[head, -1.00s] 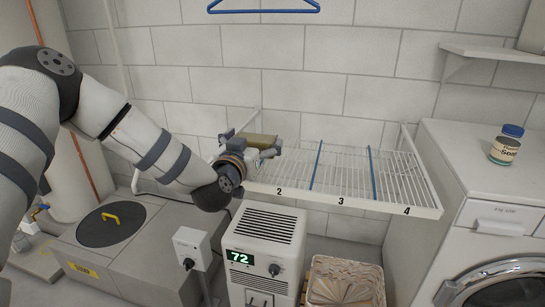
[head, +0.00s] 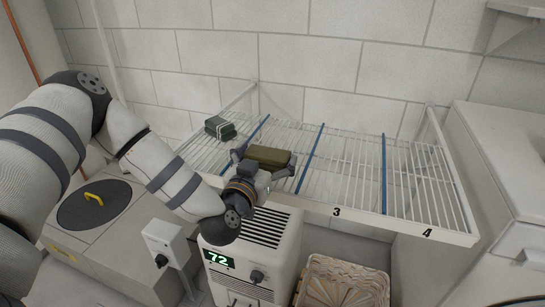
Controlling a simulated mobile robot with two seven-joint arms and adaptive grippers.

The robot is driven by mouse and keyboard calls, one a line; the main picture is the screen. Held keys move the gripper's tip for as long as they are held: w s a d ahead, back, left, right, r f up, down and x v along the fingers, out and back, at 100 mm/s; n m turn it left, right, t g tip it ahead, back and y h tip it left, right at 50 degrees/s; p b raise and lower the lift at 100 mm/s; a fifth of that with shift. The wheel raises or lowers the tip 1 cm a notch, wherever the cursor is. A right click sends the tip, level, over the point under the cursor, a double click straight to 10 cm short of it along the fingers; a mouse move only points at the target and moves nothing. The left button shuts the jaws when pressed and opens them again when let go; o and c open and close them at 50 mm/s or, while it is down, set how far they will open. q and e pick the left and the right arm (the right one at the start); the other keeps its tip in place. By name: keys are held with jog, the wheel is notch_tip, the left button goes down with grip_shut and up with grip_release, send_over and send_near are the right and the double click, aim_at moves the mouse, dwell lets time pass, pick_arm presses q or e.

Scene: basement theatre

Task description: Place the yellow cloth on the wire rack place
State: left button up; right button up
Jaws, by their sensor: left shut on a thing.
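My left gripper (head: 262,172) is shut on a folded, olive-yellow cloth (head: 269,156). The cloth is at the front part of the wire rack (head: 345,165), over the section between the first and second blue dividers. I cannot tell whether the cloth touches the wires. The rack is white, fixed to the wall, and split by blue dividers. Labels 3 and 4 show on its front edge; my arm covers the edge farther left. My right gripper is not in view.
A dark green bundle with light bands (head: 220,127) lies in the leftmost section. The two right sections are bare. A washing machine (head: 510,165) stands at the right.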

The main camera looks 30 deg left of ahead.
pick_arm(q)
jog(key=o, duration=0.8)
jog(key=shift+s+r, duration=0.1)
jog(key=shift+r, duration=0.05)
jog(key=shift+o, duration=0.4)
